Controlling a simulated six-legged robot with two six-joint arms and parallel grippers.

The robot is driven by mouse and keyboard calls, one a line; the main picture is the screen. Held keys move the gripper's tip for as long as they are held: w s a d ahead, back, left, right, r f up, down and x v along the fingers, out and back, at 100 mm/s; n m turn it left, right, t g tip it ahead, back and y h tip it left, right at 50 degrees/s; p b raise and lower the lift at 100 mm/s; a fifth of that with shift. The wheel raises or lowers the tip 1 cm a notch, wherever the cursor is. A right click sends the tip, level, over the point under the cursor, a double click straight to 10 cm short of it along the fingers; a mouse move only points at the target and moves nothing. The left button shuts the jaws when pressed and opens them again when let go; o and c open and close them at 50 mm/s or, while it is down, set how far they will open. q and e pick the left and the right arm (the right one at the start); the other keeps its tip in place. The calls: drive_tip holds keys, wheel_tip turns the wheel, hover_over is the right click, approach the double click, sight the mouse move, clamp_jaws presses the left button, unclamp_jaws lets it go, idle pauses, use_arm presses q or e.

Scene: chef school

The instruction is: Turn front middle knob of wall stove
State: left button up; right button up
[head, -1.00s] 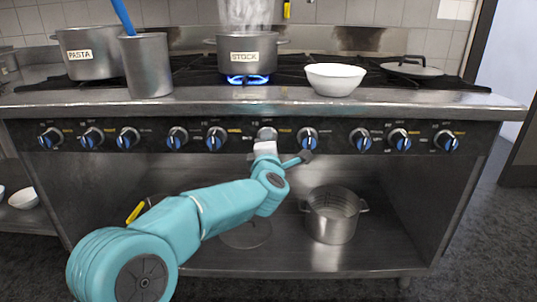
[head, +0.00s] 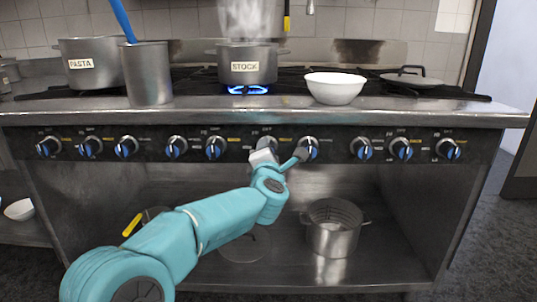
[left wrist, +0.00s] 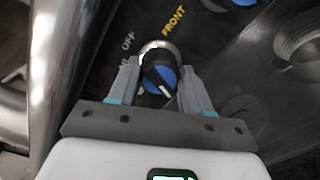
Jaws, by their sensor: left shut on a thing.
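The wall stove (head: 480,118) fills the head view, with a row of blue-and-silver knobs along its dark front panel. The middle knob (head: 266,143) is partly hidden behind my left gripper (head: 263,154). In the left wrist view the knob (left wrist: 158,75) has a blue and black face and a silver rim. The fingers of my left gripper (left wrist: 158,88) are on either side of it, shut on it. The printed words OFF and FRONT (left wrist: 173,21) show beside the knob. My right gripper is not in view.
On the stove top stand the STOCK pot (head: 247,68) over a blue flame, the PASTA pot (head: 82,65), a tall metal pot (head: 148,75) and a white bowl (head: 335,88). Neighbouring knobs (head: 308,147) are close on both sides.

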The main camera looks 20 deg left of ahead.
use_arm(q)
drive_tip(key=o, duration=1.1)
drive_tip(key=shift+c, duration=0.2)
